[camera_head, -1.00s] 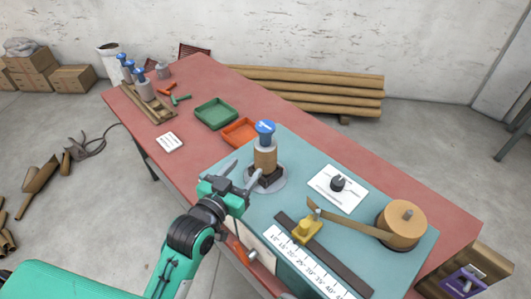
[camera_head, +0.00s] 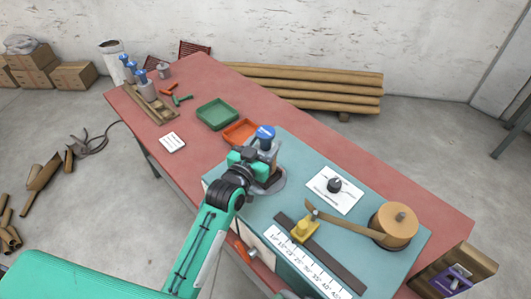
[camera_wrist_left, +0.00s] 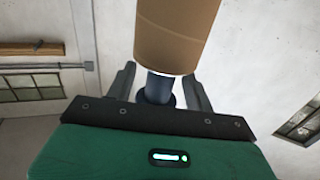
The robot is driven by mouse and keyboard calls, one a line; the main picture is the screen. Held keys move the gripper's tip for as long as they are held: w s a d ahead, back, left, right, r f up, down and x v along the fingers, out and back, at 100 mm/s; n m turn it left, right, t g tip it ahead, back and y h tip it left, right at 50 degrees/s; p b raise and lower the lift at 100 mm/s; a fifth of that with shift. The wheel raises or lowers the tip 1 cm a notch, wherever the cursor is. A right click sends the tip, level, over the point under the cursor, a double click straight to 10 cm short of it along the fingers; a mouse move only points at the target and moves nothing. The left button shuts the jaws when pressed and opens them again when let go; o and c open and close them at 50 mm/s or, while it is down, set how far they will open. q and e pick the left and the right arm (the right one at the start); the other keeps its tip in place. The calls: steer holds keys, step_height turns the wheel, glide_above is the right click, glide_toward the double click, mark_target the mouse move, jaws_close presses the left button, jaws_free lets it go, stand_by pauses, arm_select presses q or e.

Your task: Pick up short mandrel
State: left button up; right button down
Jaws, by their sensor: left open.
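Several more blue-capped mandrels (camera_head: 146,85) stand in a wooden rack at the table's far left. I cannot tell which is the short one.
The red table (camera_head: 330,137) carries a green tray (camera_head: 217,114), an orange tray (camera_head: 238,133) and a white card (camera_head: 172,143). On the teal machine top are a black knob (camera_head: 334,184), a yellow guide (camera_head: 303,230), a scale (camera_head: 300,262) and a brown tape roll (camera_head: 396,222).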

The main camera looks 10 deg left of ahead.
arm_select(q)
steer(key=shift+p+x, duration=0.4)
steer(key=shift+x, duration=1.1)
jaws_close()
